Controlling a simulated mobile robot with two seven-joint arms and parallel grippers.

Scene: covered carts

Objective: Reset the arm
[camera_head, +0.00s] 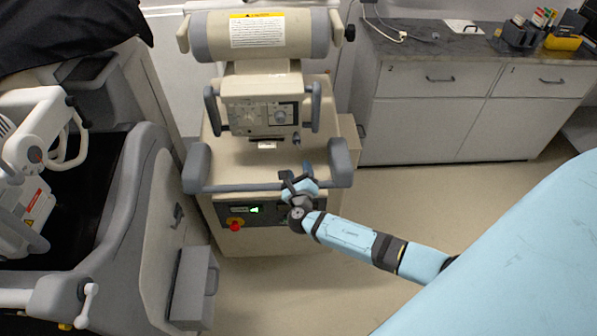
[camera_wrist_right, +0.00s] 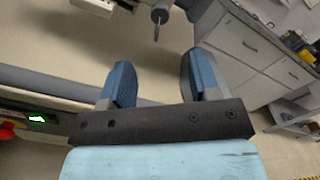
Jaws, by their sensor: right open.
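My right arm, light blue with dark joints, comes in from the lower right in the head view. Its gripper (camera_head: 297,172) is in front of the beige medical cart (camera_head: 240,168), close to the grey front handle bar (camera_head: 262,187); whether it touches the bar I cannot tell. In the right wrist view the two blue-grey fingers (camera_wrist_right: 154,84) stand apart with nothing between them. A grey knob with a thin stem (camera_wrist_right: 158,18) shows beyond the fingers. My left gripper is in neither view.
The cart has a control panel (camera_head: 262,116) and a red button (camera_head: 235,226). A grey machine (camera_head: 132,205) stands at the left. Cabinets (camera_head: 425,115) with a dark worktop (camera_head: 430,47) stand at the back right. The floor (camera_head: 410,205) between cart and cabinets is clear.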

